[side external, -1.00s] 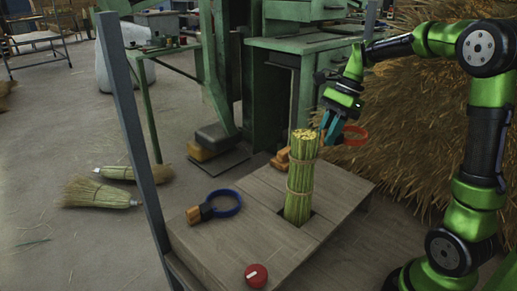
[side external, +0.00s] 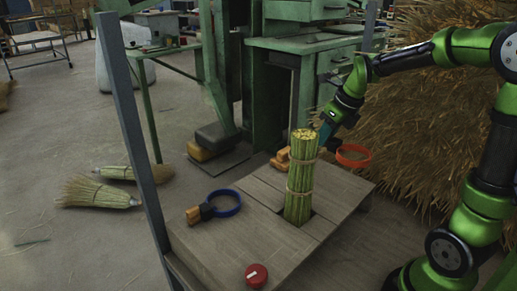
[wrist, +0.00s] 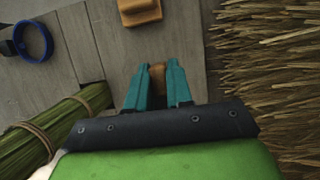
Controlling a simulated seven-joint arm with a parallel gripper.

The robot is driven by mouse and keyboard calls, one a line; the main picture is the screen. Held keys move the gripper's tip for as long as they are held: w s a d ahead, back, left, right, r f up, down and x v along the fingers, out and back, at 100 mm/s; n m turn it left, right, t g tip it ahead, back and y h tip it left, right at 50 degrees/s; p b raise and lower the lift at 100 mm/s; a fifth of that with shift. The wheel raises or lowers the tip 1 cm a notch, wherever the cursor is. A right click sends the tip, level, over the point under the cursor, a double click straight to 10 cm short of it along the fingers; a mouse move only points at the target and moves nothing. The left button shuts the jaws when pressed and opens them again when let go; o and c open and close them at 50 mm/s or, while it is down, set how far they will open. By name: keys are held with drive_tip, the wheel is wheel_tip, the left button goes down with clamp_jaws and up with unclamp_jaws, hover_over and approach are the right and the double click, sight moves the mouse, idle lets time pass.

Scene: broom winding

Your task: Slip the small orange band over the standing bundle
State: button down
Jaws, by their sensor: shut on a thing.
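The bundle (side external: 299,185) of green-yellow stalks stands upright in a slot in the wooden table, tied with thin bands. In the wrist view the bundle (wrist: 60,125) lies at the lower left. My gripper (side external: 325,132) is beside the bundle's upper part, on its right. Its teal fingers (wrist: 155,88) are shut on a brown tab (wrist: 158,76), which appears to belong to the orange band. The orange band (side external: 352,164) is a ring to the right of the bundle, apart from it and below its top. The ring is hidden in the wrist view.
A blue ring with a brown tab (side external: 227,211) lies left of the bundle on the table (side external: 225,255). A red knob (side external: 255,275) is at the front. An orange-brown block (side external: 281,161) sits behind the bundle. A grey post (side external: 128,120) stands left; straw (side external: 430,130) is heaped right.

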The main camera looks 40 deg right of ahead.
drive_tip(key=shift+f, duration=4.8)
drive_tip(key=shift+f, duration=0.15)
drive_tip(key=c, duration=1)
unclamp_jaws()
drive_tip(key=v, duration=1.7)
drive_tip(key=s+a+n+t, duration=0.1)
drive_tip(key=a+n, duration=0.4)
drive_tip(key=n, duration=0.5)
drive_tip(key=s+a+f+n+y, duration=0.1)
drive_tip(key=s+a+n, duration=0.2)
drive_tip(key=a+n, duration=0.3)
drive_tip(key=s+a+f+n+t+y, duration=0.1)
drive_tip(key=a+n, duration=0.4)
drive_tip(key=n, duration=1.1)
drive_tip(key=shift+s+a+t, duration=0.3)
drive_tip(key=shift+s+a, duration=0.1)
drive_tip(key=shift+s, duration=0.1)
